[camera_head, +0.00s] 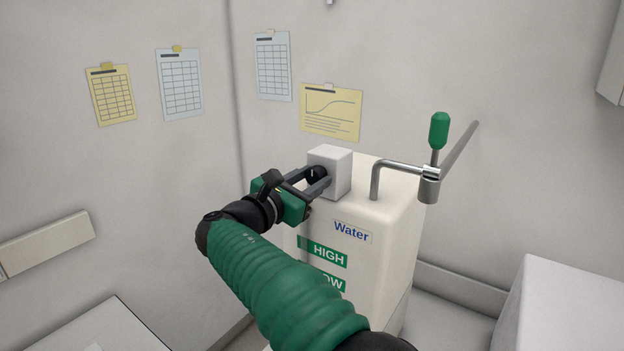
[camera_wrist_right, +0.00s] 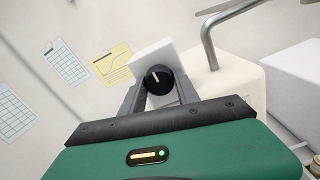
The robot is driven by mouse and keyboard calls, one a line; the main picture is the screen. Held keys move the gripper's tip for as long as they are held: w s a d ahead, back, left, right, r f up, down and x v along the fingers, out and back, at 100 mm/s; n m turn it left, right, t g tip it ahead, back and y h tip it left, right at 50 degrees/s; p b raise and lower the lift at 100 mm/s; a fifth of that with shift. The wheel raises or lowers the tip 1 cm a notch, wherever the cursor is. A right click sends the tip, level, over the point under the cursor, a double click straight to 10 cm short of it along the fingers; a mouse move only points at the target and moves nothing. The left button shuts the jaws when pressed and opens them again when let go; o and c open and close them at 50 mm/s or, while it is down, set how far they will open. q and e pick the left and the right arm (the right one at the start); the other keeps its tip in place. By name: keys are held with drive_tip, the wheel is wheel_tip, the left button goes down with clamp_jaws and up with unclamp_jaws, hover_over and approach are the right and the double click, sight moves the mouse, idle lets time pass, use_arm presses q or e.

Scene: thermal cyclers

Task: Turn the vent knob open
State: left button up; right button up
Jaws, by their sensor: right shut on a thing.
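The vent knob (camera_head: 317,173) is a small round black knob with a white pointer line, on the side of a white block on top of the water tank (camera_head: 375,275). It also shows in the right wrist view (camera_wrist_right: 159,78), its white line tilted a little left of straight up. My right gripper (camera_head: 320,182) reaches it from the left, with its two fingers on either side of the knob, shut on it. The fingers and wrist partly hide the knob in the head view. My left gripper is not in view.
The white block (camera_head: 337,170) carries the knob. A bent metal pipe with a green-handled lever (camera_head: 438,131) stands right of it on the tank. A white box (camera_head: 575,310) is at lower right. Paper charts (camera_head: 331,112) hang on the walls close behind.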

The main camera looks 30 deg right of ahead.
drive_tip(key=shift+r, duration=0.1)
clamp_jaws()
drive_tip(key=shift+f+m+b, duration=0.2)
drive_tip(key=shift+m+b, duration=0.6)
drive_tip(key=shift+b, duration=0.35)
drive_tip(key=m+b, duration=0.7)
drive_tip(key=shift+b, duration=0.3)
drive_tip(key=m+b, duration=0.4)
drive_tip(key=m, duration=0.1)
drive_tip(key=m+b, duration=0.1)
drive_tip(key=m, duration=0.2)
drive_tip(key=shift+w+m+b, duration=0.1)
drive_tip(key=shift+m+b, duration=0.25)
drive_tip(key=shift+m, duration=0.25)
drive_tip(key=o, duration=0.9)
unclamp_jaws()
drive_tip(key=shift+o, duration=1.2)
